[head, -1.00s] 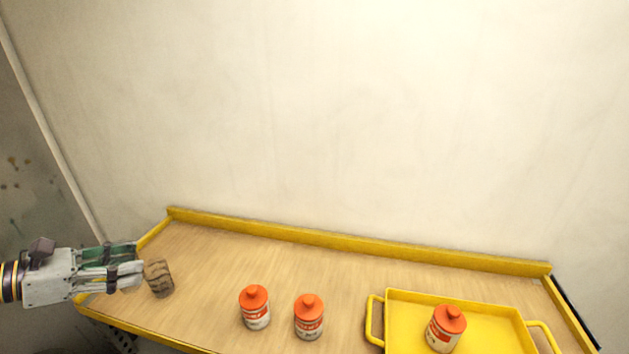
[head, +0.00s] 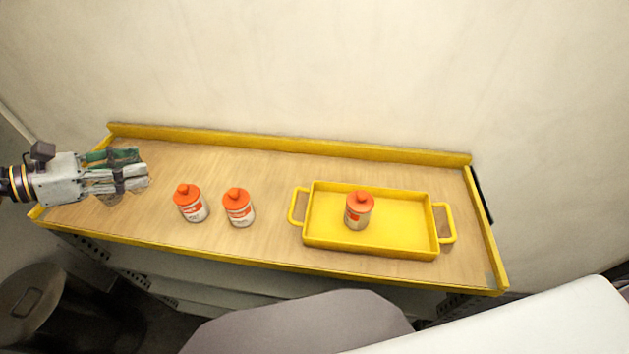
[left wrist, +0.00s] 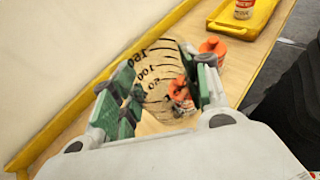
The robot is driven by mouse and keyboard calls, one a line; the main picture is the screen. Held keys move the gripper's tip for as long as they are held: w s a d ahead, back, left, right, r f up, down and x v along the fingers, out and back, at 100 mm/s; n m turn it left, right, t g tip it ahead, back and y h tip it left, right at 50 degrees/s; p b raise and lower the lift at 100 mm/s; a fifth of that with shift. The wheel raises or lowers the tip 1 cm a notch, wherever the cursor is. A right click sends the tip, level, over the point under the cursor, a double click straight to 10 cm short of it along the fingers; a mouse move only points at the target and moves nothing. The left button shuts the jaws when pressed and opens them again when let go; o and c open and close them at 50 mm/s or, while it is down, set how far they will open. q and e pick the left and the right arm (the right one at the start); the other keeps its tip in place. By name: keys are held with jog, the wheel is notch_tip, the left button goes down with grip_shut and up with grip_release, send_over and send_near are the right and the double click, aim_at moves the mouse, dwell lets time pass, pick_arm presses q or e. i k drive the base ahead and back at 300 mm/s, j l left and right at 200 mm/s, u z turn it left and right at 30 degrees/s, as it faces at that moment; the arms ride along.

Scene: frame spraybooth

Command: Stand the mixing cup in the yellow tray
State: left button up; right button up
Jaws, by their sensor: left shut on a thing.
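The mixing cup (left wrist: 153,80) is a see-through cup with dark graduation marks. It is between the fingers of my left gripper (head: 138,174), which is shut on it at the left end of the bench. The fingers hide most of it in the head view; the left wrist view shows a finger on each side of it. I cannot tell whether its base touches the bench. The yellow tray (head: 410,231) lies at the right of the bench, with one orange-capped bottle (head: 359,212) standing in it. My right gripper is in neither view.
Two more orange-capped bottles (head: 191,204) (head: 239,209) stand between the cup and the tray. A raised yellow edge (head: 290,143) runs along the back of the bench, by the wall. The tray floor has free room on both sides of its bottle.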

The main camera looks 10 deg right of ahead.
aim_at(328, 228)
jog(key=k+l+z, duration=0.2)
jog(key=l, duration=0.5)
jog(key=l+z, duration=0.2)
jog(key=l, duration=0.55)
